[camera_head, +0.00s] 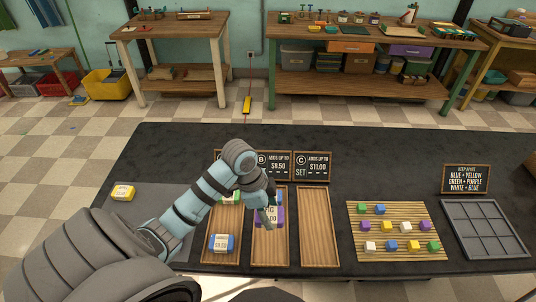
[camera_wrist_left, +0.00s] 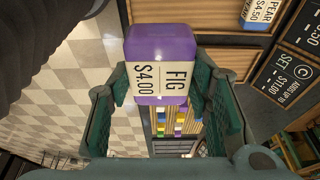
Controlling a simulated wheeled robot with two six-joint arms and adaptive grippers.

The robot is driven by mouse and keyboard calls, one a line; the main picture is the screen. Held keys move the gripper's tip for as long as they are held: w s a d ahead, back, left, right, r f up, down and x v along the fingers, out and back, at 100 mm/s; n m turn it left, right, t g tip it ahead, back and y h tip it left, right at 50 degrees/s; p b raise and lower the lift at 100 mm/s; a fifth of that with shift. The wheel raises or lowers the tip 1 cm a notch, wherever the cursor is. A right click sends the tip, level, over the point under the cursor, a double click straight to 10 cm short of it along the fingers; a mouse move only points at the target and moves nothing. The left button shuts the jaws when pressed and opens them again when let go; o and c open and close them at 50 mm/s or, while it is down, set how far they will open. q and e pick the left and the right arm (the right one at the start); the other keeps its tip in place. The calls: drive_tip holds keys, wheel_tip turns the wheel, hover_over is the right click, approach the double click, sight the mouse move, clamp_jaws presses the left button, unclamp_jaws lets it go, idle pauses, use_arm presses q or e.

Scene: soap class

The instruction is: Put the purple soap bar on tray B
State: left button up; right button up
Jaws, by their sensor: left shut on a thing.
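The purple soap bar (camera_wrist_left: 162,45) has a white label reading FIG $4.00. My left gripper (camera_wrist_left: 165,90) is shut on it, with a green finger pad on either side. In the head view the left gripper (camera_head: 262,203) and the purple bar are over tray B (camera_head: 270,254), the middle wooden tray. The arm partly hides the bar and the tray's far end there. I cannot tell whether the bar touches the tray. My right gripper is not in view.
The left wooden tray holds a blue soap bar (camera_head: 221,243) and a green one (camera_head: 230,198). Tray C (camera_head: 314,225) is empty. A yellow bar (camera_head: 123,192) lies at the left. A slatted mat (camera_head: 385,252) with several coloured cubes and a grey divided tray (camera_head: 484,228) are at right.

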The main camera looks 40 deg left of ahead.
sight(272, 247)
use_arm(q)
drive_tip(key=f+b, duration=0.4)
drive_tip(key=f, duration=1.4)
drive_tip(key=shift+w+f, duration=0.15)
drive_tip(key=shift+w, duration=0.15)
drive_tip(key=shift+f, duration=0.2)
drive_tip(key=o, duration=1.3)
drive_tip(key=shift+r, duration=0.1)
drive_tip(key=shift+o, duration=0.2)
